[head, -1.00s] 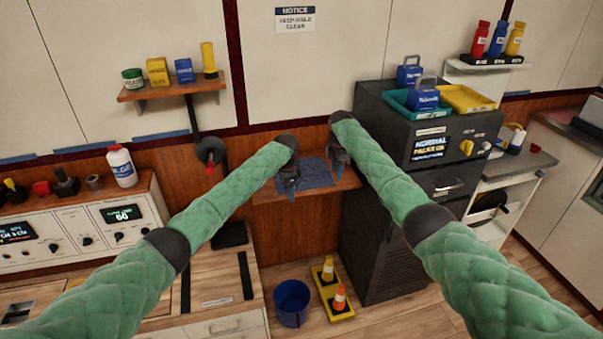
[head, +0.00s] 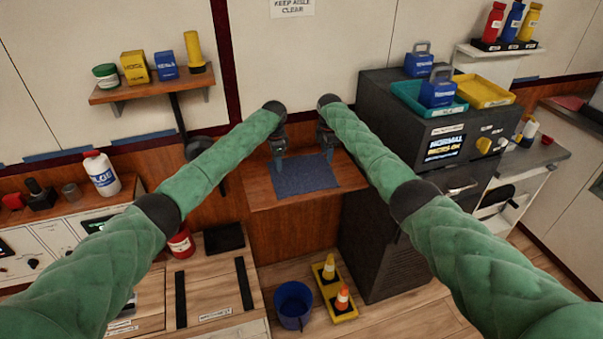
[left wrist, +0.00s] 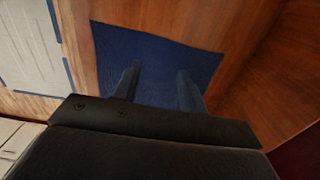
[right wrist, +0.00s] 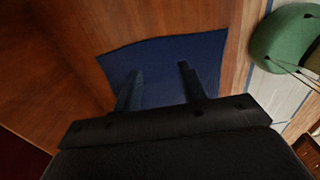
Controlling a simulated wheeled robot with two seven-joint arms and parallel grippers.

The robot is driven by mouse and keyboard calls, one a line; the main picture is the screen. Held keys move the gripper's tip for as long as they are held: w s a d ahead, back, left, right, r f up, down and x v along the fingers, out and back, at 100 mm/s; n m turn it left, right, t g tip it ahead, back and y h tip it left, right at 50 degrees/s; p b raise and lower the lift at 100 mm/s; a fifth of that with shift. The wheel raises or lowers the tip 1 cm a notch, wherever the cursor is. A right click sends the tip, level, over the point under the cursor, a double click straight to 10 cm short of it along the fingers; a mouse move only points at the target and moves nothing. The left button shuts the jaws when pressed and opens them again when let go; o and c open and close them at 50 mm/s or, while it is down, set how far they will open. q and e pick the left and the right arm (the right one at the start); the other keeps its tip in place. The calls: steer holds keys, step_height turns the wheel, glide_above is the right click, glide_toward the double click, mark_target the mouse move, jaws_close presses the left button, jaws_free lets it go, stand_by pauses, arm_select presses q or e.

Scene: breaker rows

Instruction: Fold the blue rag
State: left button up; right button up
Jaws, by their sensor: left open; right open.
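The blue rag (head: 306,178) lies spread out, nearly flat and roughly square, on a wooden shelf (head: 262,197) in the head view. My left gripper (head: 278,163) is open and empty at the rag's far left corner. My right gripper (head: 328,153) is open and empty by its far right corner. In the left wrist view the rag (left wrist: 160,50) lies beyond the open fingers (left wrist: 159,74). In the right wrist view the rag (right wrist: 160,55) also shows behind the open fingers (right wrist: 160,70). I cannot tell whether any fingertip touches the cloth.
A dark cabinet (head: 378,235) with trays on top stands right of the shelf. A blue bucket (head: 294,304) and small cones on a yellow base (head: 336,290) are on the floor below. A wall shelf (head: 150,88) with containers hangs at the upper left.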

mark_target(278, 178)
arm_select(q)
step_height(278, 178, down, 5)
steer(key=shift+w, duration=0.15)
arm_select(e)
steer(key=f, duration=0.5)
steer(key=shift+w+a, duration=0.15)
steer(key=shift+w, duration=0.05)
arm_select(q)
steer(key=shift+f, duration=0.2)
arm_select(e)
steer(key=shift+f, duration=0.2)
steer(key=shift+s, duration=0.2)
arm_select(q)
steer(key=shift+f, duration=0.15)
arm_select(e)
steer(key=shift+w+f, duration=0.1)
steer(key=shift+f, duration=0.05)
arm_select(q)
steer(key=shift+f, duration=0.15)
arm_select(e)
steer(key=shift+f, duration=0.15)
arm_select(q)
steer(key=shift+c, duration=0.8)
arm_select(e)
steer(key=shift+c, duration=0.8)
arm_select(q)
jaws_close()
arm_select(e)
jaws_close()
